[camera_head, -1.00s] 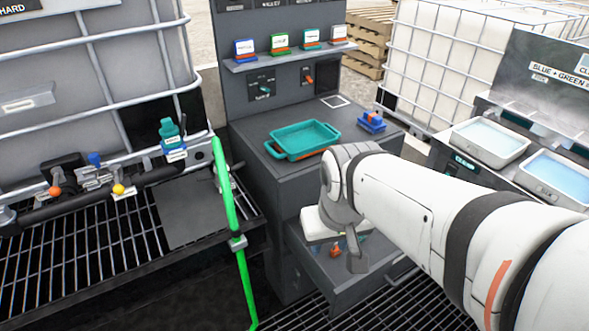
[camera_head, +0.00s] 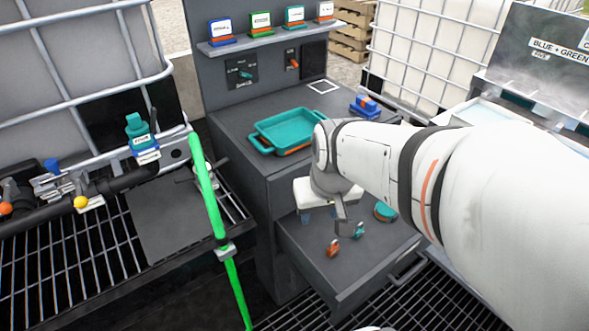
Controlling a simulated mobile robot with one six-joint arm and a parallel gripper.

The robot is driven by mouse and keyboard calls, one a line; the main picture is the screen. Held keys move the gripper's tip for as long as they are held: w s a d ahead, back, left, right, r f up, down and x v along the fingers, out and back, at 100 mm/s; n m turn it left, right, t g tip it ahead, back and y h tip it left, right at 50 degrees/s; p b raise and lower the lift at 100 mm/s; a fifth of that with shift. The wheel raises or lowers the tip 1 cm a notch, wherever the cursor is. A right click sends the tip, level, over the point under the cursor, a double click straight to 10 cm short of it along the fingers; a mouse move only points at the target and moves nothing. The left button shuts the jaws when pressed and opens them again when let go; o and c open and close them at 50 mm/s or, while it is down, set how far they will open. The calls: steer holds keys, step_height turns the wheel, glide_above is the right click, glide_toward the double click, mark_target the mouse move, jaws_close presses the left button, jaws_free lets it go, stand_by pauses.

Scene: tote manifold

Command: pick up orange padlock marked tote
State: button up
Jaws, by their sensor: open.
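An orange padlock (camera_head: 333,248) lies in the open grey drawer (camera_head: 372,262), near its front left; its marking is too small to read. A teal padlock (camera_head: 359,231) lies a little behind it to the right. My gripper (camera_head: 320,214) is open, pointing down over the left back part of the drawer, above and behind the orange padlock and apart from it. The fingertips are small and partly hard to make out beneath the white gripper body. A dark bracket on my wrist hangs near the padlocks.
A round teal item (camera_head: 385,212) lies farther back right in the drawer. A teal tray (camera_head: 292,131) and a blue-and-orange item (camera_head: 367,105) sit on the cabinet top above. A green hose (camera_head: 207,190) stands at left. The front of the drawer is clear.

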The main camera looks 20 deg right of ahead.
steer(key=w+d+f+m+b, duration=0.1)
steer(key=w+d+f+b, duration=0.2)
steer(key=f, duration=0.5)
steer(key=w+d+f+b, duration=0.2)
steer(key=w+f+b, duration=0.2)
steer(key=f+b, duration=0.25)
steer(key=m+t+h+b, duration=0.1)
steer(key=t+b, duration=0.1)
steer(key=b, duration=0.7)
glide_above(336, 241)
steer(key=s, duration=0.3)
step_height(336, 241, down, 17)
steer(key=shift+g, duration=0.3)
steer(key=b+x, duration=0.1)
steer(key=x, duration=0.1)
steer(key=b+x, duration=0.1)
steer(key=x, duration=0.1)
steer(key=b+x, duration=0.1)
steer(key=x, duration=0.2)
steer(key=shift+w+a+r, duration=0.1)
steer(key=shift+w+a, duration=0.2)
steer(key=shift+a, duration=0.05)
jaws_close()
steer(key=shift+r, duration=0.1)
